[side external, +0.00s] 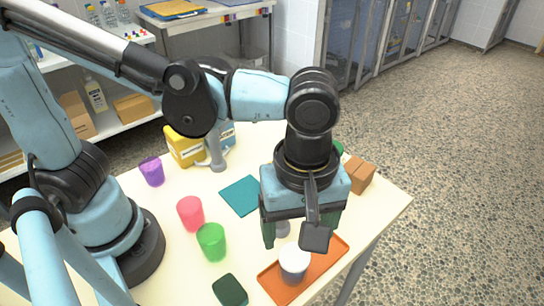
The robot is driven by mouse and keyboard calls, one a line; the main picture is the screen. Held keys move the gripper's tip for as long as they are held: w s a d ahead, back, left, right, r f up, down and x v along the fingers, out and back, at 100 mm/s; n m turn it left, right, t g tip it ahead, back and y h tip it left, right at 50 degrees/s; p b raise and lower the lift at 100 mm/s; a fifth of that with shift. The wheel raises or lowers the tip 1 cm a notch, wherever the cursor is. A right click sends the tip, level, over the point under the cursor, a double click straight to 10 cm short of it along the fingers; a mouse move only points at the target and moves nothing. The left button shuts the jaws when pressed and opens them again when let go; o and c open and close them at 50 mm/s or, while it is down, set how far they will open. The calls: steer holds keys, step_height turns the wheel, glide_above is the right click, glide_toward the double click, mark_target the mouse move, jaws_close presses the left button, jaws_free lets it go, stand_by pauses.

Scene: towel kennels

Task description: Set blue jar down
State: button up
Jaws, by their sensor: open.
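A pale blue-grey jar with a white top (294,262) stands upright on the orange tray (328,252) at the front of the table. It is the only thing here that could be the blue jar, though its colour looks faint. My gripper (292,240) points down just above and behind the jar. Its two fingers are apart, with one at the left and one at the right. I cannot tell whether either finger touches the jar. A small grey round thing (282,229) shows between the fingers, partly hidden.
A green cup (211,241), a pink cup (191,214) and a purple cup (152,171) stand left of the tray. A teal cloth (240,195) and a dark green square (229,290) lie flat. A brown box (359,175) stands near the right edge.

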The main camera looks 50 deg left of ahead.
steer(key=shift+r, duration=0.7)
steer(key=w+a+r+m+t+h, duration=0.4)
steer(key=w+a+r+m+h, duration=0.25)
steer(key=r, duration=0.25)
steer(key=a+f+m+t+y, duration=0.1)
steer(key=a+f+m+y, duration=0.1)
steer(key=a, duration=0.6)
steer(key=a+f+m+t+y, duration=0.2)
steer(key=a+f+m+y, duration=0.1)
steer(key=a+f, duration=0.3)
steer(key=shift+w+a+f+m+y, duration=0.3)
steer(key=shift+a+y, duration=0.45)
steer(key=shift+a, duration=0.5)
steer(key=shift+s, duration=0.1)
